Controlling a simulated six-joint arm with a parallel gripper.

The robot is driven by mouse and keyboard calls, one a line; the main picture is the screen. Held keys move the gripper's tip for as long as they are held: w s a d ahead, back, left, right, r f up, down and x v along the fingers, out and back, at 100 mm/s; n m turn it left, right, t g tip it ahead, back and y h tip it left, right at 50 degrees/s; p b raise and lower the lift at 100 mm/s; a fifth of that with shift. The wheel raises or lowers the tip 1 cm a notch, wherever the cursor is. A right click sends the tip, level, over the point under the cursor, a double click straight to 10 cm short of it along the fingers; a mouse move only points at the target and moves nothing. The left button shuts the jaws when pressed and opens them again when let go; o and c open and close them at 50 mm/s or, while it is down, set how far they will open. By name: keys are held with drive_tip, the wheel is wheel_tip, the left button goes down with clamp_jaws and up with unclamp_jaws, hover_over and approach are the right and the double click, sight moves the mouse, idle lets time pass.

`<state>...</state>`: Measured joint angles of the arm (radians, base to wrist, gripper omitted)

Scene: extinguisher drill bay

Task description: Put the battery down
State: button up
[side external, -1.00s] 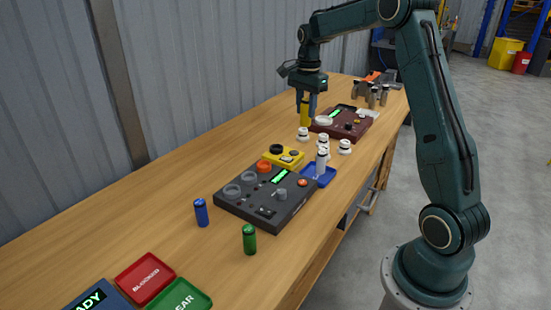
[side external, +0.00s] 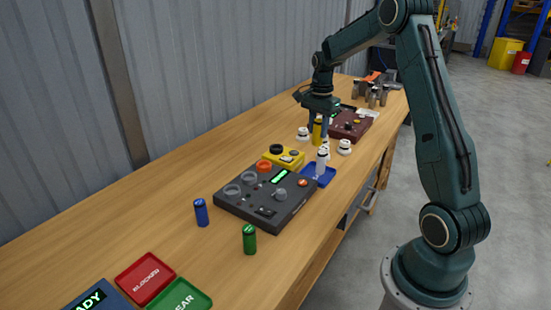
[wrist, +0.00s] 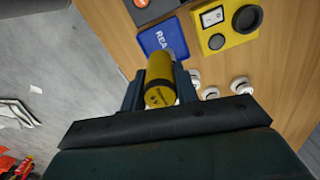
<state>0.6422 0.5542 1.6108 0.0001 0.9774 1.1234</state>
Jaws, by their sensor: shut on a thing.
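My gripper (side external: 318,127) is shut on a yellow battery (side external: 318,135), held roughly upright by the maroon console (side external: 352,125). In the wrist view the battery (wrist: 159,84) sits between the jaws, its end towards the camera. I cannot tell whether its lower end touches anything. A blue battery (side external: 201,213) and a green battery (side external: 249,239) stand on the wooden bench, nearer the external camera.
White domed detectors (side external: 344,146) stand around my gripper. A blue tray (side external: 329,178) holds a pale cylinder (side external: 321,163). A dark console (side external: 265,210) and a yellow unit (side external: 283,157) lie beside it. Red (side external: 146,278) and green (side external: 180,298) trays lie in front.

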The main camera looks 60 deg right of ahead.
wheel_tip(320, 180, down, 9)
drive_tip(key=shift+f, duration=0.15)
drive_tip(key=shift+f, duration=0.1)
drive_tip(key=shift+f, duration=2.05)
drive_tip(key=o, duration=1.1)
drive_tip(key=shift+f, duration=0.1)
drive_tip(key=shift+c, duration=0.2)
wheel_tip(320, 180, up, 11)
drive_tip(key=shift+r, duration=0.65)
